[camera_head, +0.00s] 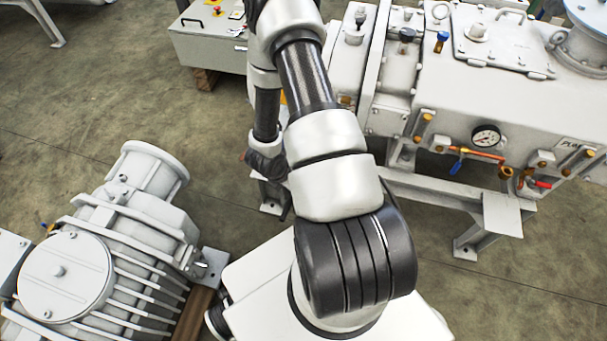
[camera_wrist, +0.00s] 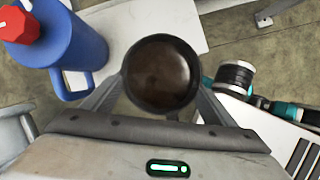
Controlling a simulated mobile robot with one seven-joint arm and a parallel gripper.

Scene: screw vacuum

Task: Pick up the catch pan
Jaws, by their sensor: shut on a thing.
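The catch pan (camera_wrist: 161,74) shows in the wrist view as a round dark vessel with a black rim and a brown inside, seen from above. My gripper (camera_wrist: 160,95) is shut on it, with one finger at its left side and one at its right. Whether its base touches the surface below cannot be told. In the head view my own arm fills the middle, and neither the gripper nor the pan shows there.
In the wrist view, a blue jug (camera_wrist: 63,42) with a red cap stands close at left, and a white surface (camera_wrist: 125,28) lies behind the pan. A black, silver and teal tool (camera_wrist: 236,77) lies at right. In the head view, large machines (camera_head: 495,80) flank open floor.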

